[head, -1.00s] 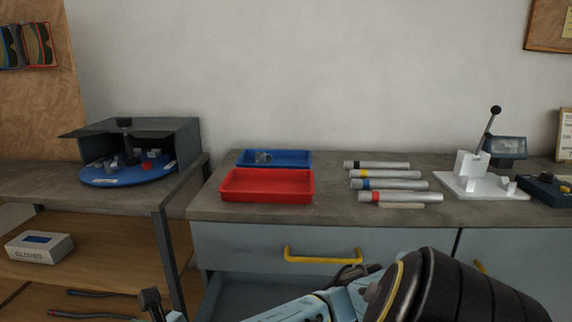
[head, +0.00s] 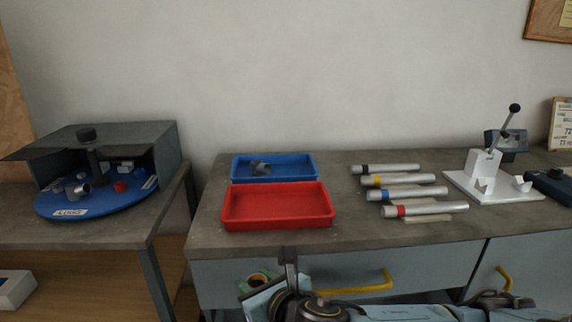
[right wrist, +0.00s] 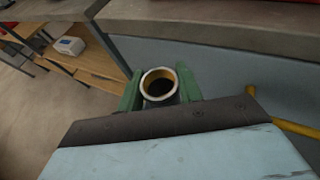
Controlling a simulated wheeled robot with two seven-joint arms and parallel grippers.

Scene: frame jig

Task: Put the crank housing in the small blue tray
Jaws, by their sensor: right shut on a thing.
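My right gripper (head: 258,279) is low in the head view, in front of the bench and below its top. It is shut on a short grey tube with a brass-coloured bore, which I take to be the crank housing (right wrist: 158,87); in the right wrist view it sits between the green fingers with its open end showing. Its lower part is hidden by the gripper. The small blue tray (head: 304,176) stands on the bench behind the red tray and holds a grey metal part (head: 260,168). My left gripper is not in view.
The larger red tray (head: 278,227) stands at the bench's front edge. A blue turntable (head: 105,203) with small parts is at left. A yellow drawer handle (head: 355,286) sticks out below.

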